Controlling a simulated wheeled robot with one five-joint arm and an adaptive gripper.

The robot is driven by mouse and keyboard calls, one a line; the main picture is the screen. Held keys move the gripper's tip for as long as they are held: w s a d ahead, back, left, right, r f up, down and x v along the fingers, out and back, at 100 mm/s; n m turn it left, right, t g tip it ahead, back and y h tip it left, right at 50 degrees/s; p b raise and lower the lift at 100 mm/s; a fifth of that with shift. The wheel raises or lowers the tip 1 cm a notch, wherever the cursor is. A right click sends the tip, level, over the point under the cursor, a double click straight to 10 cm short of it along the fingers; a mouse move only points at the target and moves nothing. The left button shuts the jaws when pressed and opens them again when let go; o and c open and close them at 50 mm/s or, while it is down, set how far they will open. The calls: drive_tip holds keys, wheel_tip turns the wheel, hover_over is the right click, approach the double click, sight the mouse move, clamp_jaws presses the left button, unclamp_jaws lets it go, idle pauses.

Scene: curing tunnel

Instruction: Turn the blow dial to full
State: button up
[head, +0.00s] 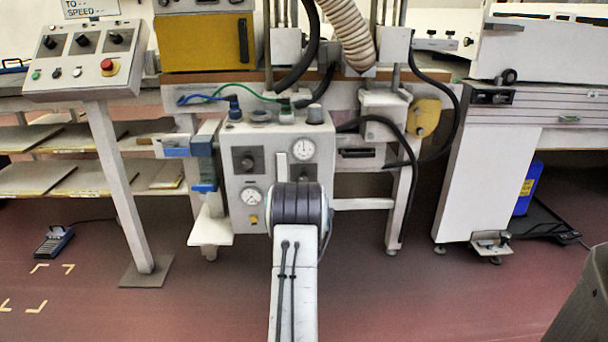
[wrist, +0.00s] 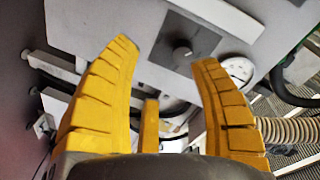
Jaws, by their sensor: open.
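A black dial (head: 247,161) sits on a dark square plate on the front of a grey box (head: 235,196). It is the likely blow dial, but I cannot read a label. The wrist view shows a dark dial (wrist: 182,52) on a dark plate, beyond and between my fingertips. My gripper (wrist: 165,54) has its two yellow fingers spread wide, with nothing between them and apart from the dial. In the head view my arm hides my gripper and part of the box front. The dial's pointer setting is too small to tell.
A gauge shows beside my right finger (wrist: 238,70). Hoses and a blue valve handle (head: 204,187) surround the box. A control panel (head: 84,58) stands left. Red floor is clear in front.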

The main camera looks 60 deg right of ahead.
sight(304, 180)
drive_tip(key=shift+w+d+r+n+t+h+b, duration=0.15)
drive_tip(key=shift+w+d+r+n+b, duration=0.55)
drive_tip(key=shift+n, duration=2.55)
drive_tip(key=shift+w+d+r+n+t+h+b, duration=0.2)
drive_tip(key=shift+w+d+n+b, duration=0.5)
drive_tip(key=shift+d+n+b, duration=1.7)
drive_tip(key=shift+w+d+r+n+g+h+p, duration=0.1)
drive_tip(key=shift+w+d+r+n+h, duration=0.4)
drive_tip(key=shift+n, duration=3.55)
drive_tip(key=shift+w+d+f+y, duration=0.15)
drive_tip(key=shift+w+d+y, duration=0.05)
drive_tip(key=shift+y, duration=0.05)
drive_tip(key=shift+c, duration=0.2)
